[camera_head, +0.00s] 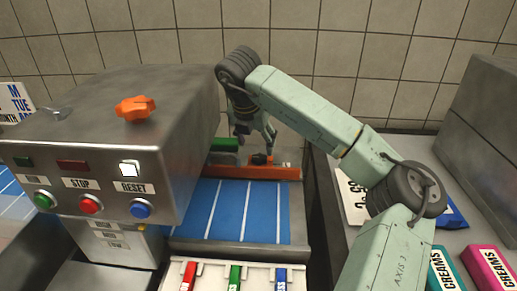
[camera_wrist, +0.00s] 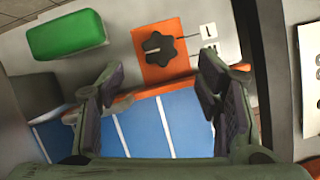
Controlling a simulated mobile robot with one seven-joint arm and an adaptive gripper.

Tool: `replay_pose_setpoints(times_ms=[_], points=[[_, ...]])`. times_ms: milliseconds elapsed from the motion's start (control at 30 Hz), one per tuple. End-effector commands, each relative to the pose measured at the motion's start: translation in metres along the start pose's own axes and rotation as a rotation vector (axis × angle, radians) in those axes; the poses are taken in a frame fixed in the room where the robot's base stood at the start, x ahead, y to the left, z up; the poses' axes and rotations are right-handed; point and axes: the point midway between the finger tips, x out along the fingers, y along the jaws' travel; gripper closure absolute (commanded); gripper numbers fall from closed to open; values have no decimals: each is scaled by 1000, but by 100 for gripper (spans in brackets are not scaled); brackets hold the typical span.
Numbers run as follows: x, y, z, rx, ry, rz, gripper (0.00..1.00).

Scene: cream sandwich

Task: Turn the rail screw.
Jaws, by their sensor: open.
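The rail screw, a black lobed knob (camera_wrist: 158,48), sits on an orange plate (camera_wrist: 178,68) in the wrist view. In the head view the dark knob (camera_head: 261,158) shows small and partly hidden under my gripper. It stands by the orange rail (camera_head: 232,172) at the far end of the blue belt (camera_head: 230,212). My gripper (camera_wrist: 155,75) is open and empty. In the wrist view its two fingers lie wide apart, left and right of the knob and nearer the camera. In the head view my gripper (camera_head: 256,135) points down over the knob. I cannot see it touching the knob.
A grey machine (camera_head: 185,110) with an orange top knob (camera_head: 135,108) and several buttons stands left of the belt. A green block (camera_wrist: 66,35) lies left of the plate. Small marked labels (camera_wrist: 208,40) sit right of it. Cream boxes (camera_head: 490,268) lie at right.

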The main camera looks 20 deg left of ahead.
Motion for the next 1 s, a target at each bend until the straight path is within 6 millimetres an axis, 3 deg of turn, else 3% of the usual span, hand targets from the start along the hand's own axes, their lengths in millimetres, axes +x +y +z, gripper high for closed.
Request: replay_pose_setpoints(times_ms=[200, 400, 733, 1000], points=[[37, 0, 0, 0, 3, 0, 41], [58, 0, 0, -1, 2, 0, 41], [62, 0, 0, -1, 0, 0, 41], [62, 0, 0, -1, 0, 0, 59]])
